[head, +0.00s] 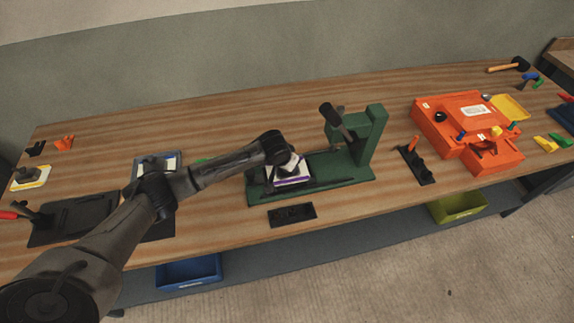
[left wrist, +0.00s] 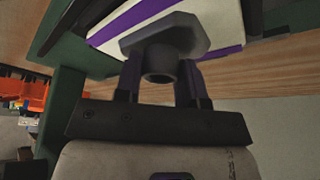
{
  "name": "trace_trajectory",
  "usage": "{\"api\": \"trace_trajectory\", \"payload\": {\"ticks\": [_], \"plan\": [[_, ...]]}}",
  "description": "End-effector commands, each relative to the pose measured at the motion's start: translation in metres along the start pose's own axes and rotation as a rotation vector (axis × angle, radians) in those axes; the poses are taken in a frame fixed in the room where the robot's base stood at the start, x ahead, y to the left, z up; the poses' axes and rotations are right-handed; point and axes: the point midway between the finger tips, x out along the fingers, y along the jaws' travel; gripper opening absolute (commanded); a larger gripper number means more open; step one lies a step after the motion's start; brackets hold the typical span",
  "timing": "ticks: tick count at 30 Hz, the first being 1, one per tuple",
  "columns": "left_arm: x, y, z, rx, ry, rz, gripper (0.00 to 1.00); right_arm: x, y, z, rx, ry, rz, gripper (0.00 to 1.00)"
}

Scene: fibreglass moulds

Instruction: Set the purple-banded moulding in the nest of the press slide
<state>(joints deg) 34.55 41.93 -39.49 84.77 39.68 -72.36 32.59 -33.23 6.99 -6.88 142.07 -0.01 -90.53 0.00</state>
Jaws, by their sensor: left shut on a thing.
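The purple-banded moulding (head: 290,181) is a white block with purple bands, at the left end of the green press (head: 372,140) in the head view. It shows large in the left wrist view (left wrist: 225,20), with a grey plate and round boss (left wrist: 160,65) on it. My left gripper (left wrist: 160,85) is shut on this grey part, a finger on each side. In the head view the left gripper (head: 289,165) is over the press base, partly hidden by its wrist. The moulding hides the nest, and I cannot tell whether it is seated or just above. My right gripper is out of view.
The press has a dark lever (head: 338,121) right of the moulding. A black slotted block (head: 292,215) lies in front. An orange fixture (head: 465,130) and a black rack (head: 417,165) stand to the right. A dark tray (head: 75,220) lies at left. The back middle of the bench is clear.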

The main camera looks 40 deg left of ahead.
Motion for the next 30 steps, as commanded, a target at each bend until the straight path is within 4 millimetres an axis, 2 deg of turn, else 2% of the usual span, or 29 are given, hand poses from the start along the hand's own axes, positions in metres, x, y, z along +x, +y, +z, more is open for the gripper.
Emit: {"api": "trace_trajectory", "payload": {"ticks": [14, 15, 23, 30], "plan": [[0.005, 0.0006, 0.0018, 0.0, 0.001, 0.002, 0.0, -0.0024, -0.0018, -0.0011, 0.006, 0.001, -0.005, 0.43], [0.006, 0.0005, 0.0025, 0.0, 0.001, 0.002, 0.38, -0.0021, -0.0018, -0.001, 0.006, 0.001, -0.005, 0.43], [0.0058, 0.0004, 0.0023, 0.0, 0.001, 0.001, 0.62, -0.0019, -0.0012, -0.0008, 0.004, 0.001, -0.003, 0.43], [0.0049, 0.0003, 0.0017, 0.0, 0.002, 0.001, 0.62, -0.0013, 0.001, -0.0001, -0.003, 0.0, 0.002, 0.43]]}}
